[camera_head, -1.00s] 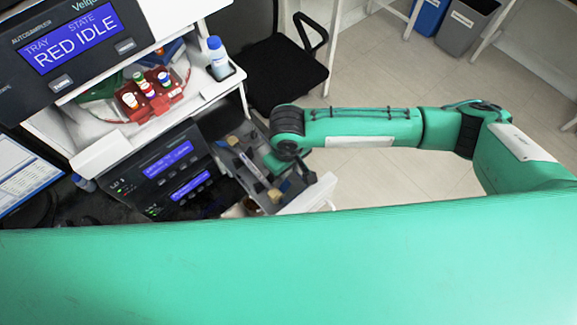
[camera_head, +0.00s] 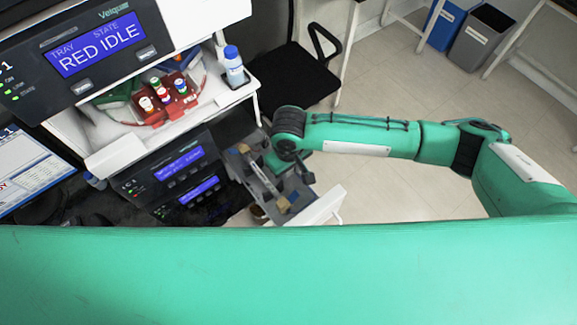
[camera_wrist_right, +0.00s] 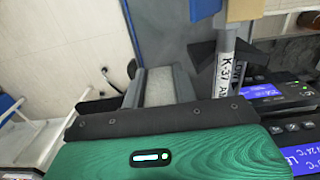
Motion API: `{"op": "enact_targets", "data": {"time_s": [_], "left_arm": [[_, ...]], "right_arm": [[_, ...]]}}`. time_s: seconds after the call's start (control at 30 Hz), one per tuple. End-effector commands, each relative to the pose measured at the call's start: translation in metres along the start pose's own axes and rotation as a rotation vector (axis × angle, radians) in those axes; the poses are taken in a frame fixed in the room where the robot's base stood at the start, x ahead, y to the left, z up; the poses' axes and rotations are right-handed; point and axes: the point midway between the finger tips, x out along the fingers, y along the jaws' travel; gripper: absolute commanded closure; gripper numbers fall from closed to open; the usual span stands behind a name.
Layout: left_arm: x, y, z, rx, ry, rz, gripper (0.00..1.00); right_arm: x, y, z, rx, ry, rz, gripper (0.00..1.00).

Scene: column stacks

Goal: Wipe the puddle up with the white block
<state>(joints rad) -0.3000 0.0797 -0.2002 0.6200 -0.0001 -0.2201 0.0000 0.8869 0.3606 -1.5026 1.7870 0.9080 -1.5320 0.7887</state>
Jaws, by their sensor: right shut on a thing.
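My right gripper (camera_head: 282,170) is low beside the instrument stack, partly hidden by its own wrist in the head view. In the right wrist view, a pale, rough-faced block (camera_wrist_right: 159,88), which looks like the white block, sits between two dark grey fingers of the gripper (camera_wrist_right: 157,82). The gripper is shut on it. I cannot make out a puddle in either view. My left gripper is not in view.
A grey holder with tan pieces (camera_head: 284,203) is close to the right gripper. A labelled column (camera_wrist_right: 226,65) stands near the fingers. Instruments with blue displays (camera_head: 180,163), a red vial rack (camera_head: 168,100) and a blue-capped bottle (camera_head: 233,66) are at left. Open floor lies right.

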Motion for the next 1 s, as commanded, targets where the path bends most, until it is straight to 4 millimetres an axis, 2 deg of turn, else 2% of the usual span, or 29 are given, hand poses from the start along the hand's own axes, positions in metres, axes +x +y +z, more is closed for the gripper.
{"op": "enact_targets", "data": {"time_s": [0.13, 0.37, 0.7, 1.0], "left_arm": [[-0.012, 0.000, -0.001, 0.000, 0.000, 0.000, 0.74], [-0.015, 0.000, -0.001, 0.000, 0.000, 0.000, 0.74], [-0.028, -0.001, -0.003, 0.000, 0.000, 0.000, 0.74], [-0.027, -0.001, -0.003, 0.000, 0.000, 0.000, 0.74]], "right_arm": [[-0.003, 0.000, 0.012, 0.001, -0.004, -0.001, 0.84], [-0.001, 0.000, 0.018, 0.000, -0.002, 0.000, 0.84], [0.000, 0.000, 0.037, 0.000, -0.005, -0.001, 0.84], [0.002, 0.000, 0.029, 0.000, -0.003, 0.001, 0.84]]}}
